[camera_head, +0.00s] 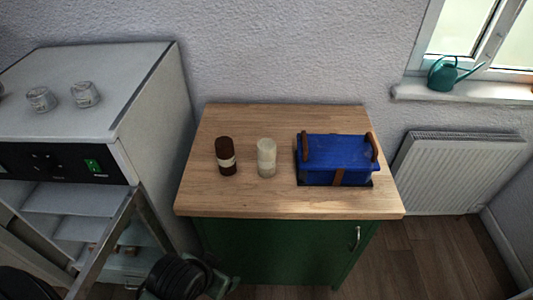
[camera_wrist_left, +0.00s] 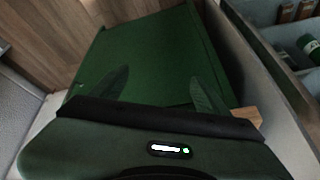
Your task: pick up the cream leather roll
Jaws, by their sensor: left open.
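The cream leather roll (camera_head: 266,158) stands upright on the wooden top of the green cabinet (camera_head: 290,250), between a dark brown roll (camera_head: 226,156) and a blue box. My left arm shows at the bottom of the head view, low in front of the cabinet and apart from the roll. In the left wrist view my left gripper (camera_wrist_left: 160,88) is open and empty, its two fingers apart in front of the green cabinet. The cream roll does not show in that view. My right gripper is not in view.
The blue box (camera_head: 340,155) with brown straps stands right of the roll. A grey-white machine (camera_head: 150,110) with two glass jars on top rises at the left. The worktop (camera_head: 225,201) is clear along its front edge. A radiator (camera_head: 450,170) is at the right.

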